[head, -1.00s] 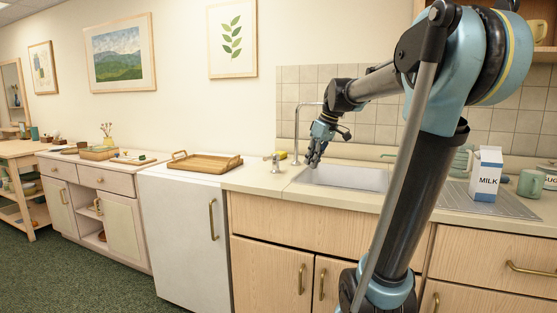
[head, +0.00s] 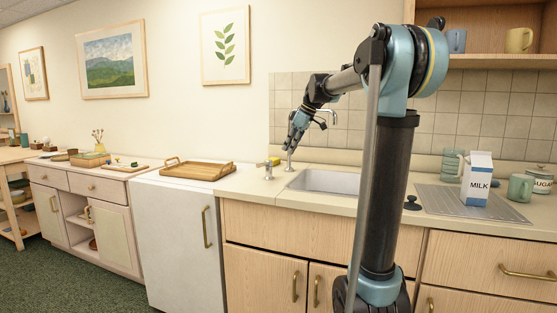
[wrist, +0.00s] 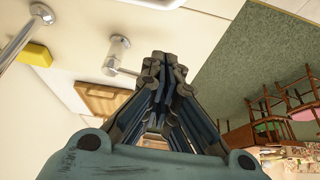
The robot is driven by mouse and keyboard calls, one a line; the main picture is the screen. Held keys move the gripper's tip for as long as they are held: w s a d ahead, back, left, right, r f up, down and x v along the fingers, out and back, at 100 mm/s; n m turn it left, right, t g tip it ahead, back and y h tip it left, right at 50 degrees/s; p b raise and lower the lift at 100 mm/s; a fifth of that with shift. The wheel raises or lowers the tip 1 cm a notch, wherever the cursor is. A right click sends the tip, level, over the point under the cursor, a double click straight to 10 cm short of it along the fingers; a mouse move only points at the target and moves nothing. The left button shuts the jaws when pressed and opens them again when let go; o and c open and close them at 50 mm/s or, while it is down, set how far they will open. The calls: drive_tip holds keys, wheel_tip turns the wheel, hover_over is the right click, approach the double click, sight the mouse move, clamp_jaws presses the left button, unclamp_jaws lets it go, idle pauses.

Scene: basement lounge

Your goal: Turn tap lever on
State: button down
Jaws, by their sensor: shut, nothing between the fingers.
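The tap lever (head: 268,168) is a short metal post with a small arm on top, standing on the counter left of the sink. In the wrist view the lever (wrist: 117,50) is just beyond and left of my fingertips, with its thin arm pointing towards them; I see a small gap. The tall curved tap spout (head: 332,112) rises behind my gripper, and its post (wrist: 22,38) shows at the upper left of the wrist view. My gripper (head: 287,149) is shut and empty, above and right of the lever, hiding part of the spout's post.
The sink basin (head: 330,182) lies right of the lever. A yellow sponge (head: 275,161) sits behind the lever. A wooden tray (head: 196,176) stands left, with bare counter between. A milk carton (head: 477,180) and a green mug (head: 521,188) are far right.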

sight(264, 164)
drive_tip(key=x, duration=0.9)
drive_tip(key=shift+a+f, duration=0.25)
drive_tip(key=shift+f, duration=0.05)
drive_tip(key=shift+w+a+r, duration=0.15)
drive_tip(key=shift+w+a, duration=0.05)
drive_tip(key=shift+a, duration=0.3)
drive_tip(key=shift+w+a+r, duration=0.15)
drive_tip(key=shift+w+a, duration=0.05)
drive_tip(key=shift+a, duration=0.35)
drive_tip(key=shift+w+a+r, duration=0.15)
drive_tip(key=shift+w+a, duration=0.15)
drive_tip(key=shift+a, duration=0.45)
